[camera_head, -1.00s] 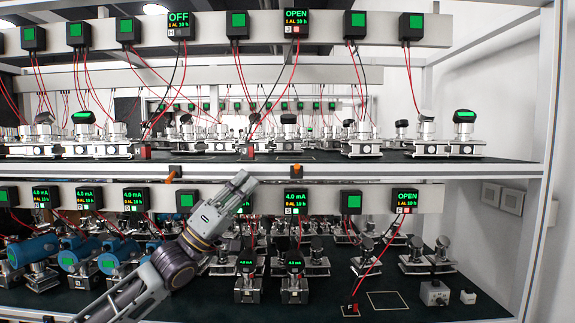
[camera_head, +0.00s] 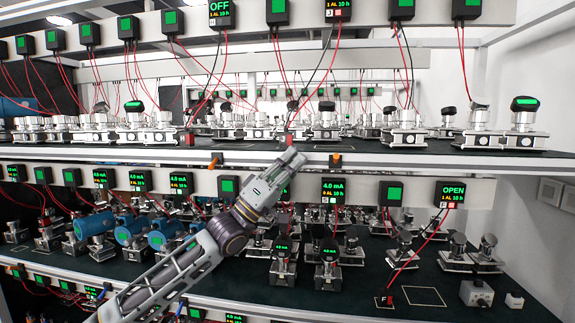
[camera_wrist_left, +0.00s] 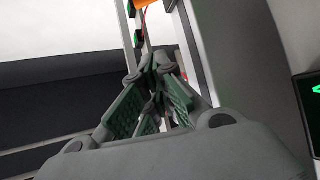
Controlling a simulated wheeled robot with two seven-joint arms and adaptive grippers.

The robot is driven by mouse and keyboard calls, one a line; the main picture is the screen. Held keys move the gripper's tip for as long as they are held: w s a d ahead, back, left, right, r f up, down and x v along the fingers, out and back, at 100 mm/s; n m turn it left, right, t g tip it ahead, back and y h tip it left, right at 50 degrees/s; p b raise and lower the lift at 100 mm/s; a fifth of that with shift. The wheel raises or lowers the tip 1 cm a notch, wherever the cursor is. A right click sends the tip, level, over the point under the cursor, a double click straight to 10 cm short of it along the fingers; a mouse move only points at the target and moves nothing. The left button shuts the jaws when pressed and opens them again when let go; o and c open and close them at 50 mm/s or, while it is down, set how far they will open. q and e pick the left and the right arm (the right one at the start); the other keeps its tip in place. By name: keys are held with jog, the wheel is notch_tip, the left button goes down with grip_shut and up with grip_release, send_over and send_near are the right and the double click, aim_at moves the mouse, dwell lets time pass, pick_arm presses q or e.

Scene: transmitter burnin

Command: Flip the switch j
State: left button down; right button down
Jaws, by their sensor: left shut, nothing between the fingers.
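The J display (camera_head: 338,10) hangs on the upper beam, partly cut by the top edge. Below it, a small orange switch (camera_head: 335,160) sits on the shelf's front edge; I cannot read a letter on it. A second orange switch (camera_head: 217,160) sits further left, below the H display (camera_head: 220,14), which reads OFF. My left gripper (camera_head: 294,157) is shut and empty, just left of the right-hand orange switch and apart from it in the picture. In the left wrist view the closed fingers (camera_wrist_left: 155,72) point toward an orange part (camera_wrist_left: 146,3) at the top edge. My right gripper is out of view.
Metal transmitters (camera_head: 320,125) line the upper shelf behind its front edge (camera_head: 430,160). The lower beam with displays such as the one reading OPEN (camera_head: 450,194) runs just below. Red and black wires hang from the upper displays. Several transmitters stand on the dark lower shelf (camera_head: 340,285).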

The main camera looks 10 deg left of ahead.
aim_at(319, 155)
pick_arm(q)
jog(key=shift+w+d+r+p, duration=0.15)
jog(key=shift+d+r+p, duration=0.3)
jog(key=shift+d, duration=0.6)
jog(key=shift+w+d+r+p, duration=0.15)
jog(key=shift+d+p, duration=0.55)
jog(key=shift+d, duration=0.35)
jog(key=shift+w+d+r+p, duration=0.15)
jog(key=shift+d+r+p, duration=0.3)
jog(key=shift+d, duration=0.6)
jog(key=shift+f, duration=0.2)
jog(key=shift+s+f+m+g+h+b, duration=0.1)
jog(key=shift+f+m+g+h+b, duration=0.05)
jog(key=shift+m+g+h+b, duration=0.9)
